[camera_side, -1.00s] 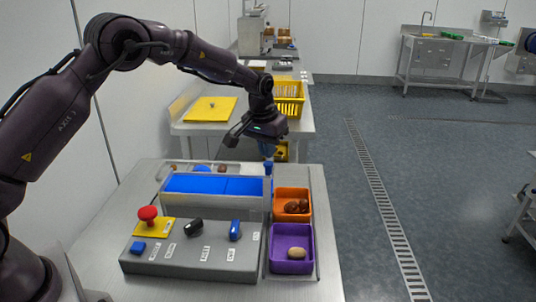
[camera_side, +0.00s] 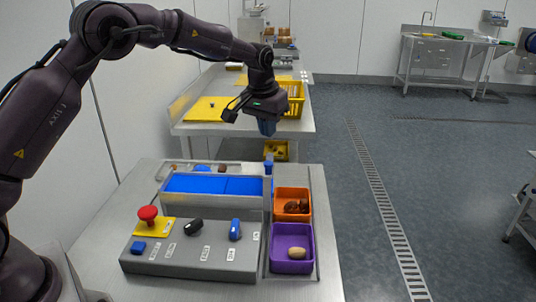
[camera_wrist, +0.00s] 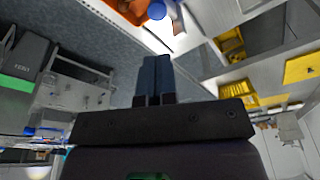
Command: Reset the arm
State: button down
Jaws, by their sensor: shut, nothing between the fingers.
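My gripper (camera_side: 267,127) hangs in the air above the far right part of the steel table (camera_side: 90,245), clear of everything. Its blue fingers are together with nothing between them. They also show pressed together in the wrist view (camera_wrist: 153,75). Below it stand the blue-topped conveyor (camera_side: 215,186) and a small blue upright part (camera_side: 268,166) at its right end. To the right of the conveyor sit an orange bin (camera_side: 279,196) with brown dates and a purple bin (camera_side: 278,268) with one pale tan date.
A grey control box with a red mushroom button (camera_side: 148,214), a black switch (camera_side: 193,227) and a blue switch (camera_side: 235,230) fills the table front. Behind stand a yellow crate (camera_side: 296,97) and yellow board (camera_side: 207,108) on another table.

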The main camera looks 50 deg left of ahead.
jog(key=s+d+r+m+t, duration=0.1)
jog(key=s+d+r, duration=0.1)
jog(key=s, duration=0.9)
jog(key=s+d+r+m+t, duration=0.1)
jog(key=s+r, duration=0.4)
jog(key=s, duration=0.7)
jog(key=s+d+r+m+t, duration=0.1)
jog(key=s+d+r, duration=0.2)
jog(key=s, duration=0.9)
jog(key=shift+r+h, duration=0.3)
jog(key=shift+r, duration=0.3)
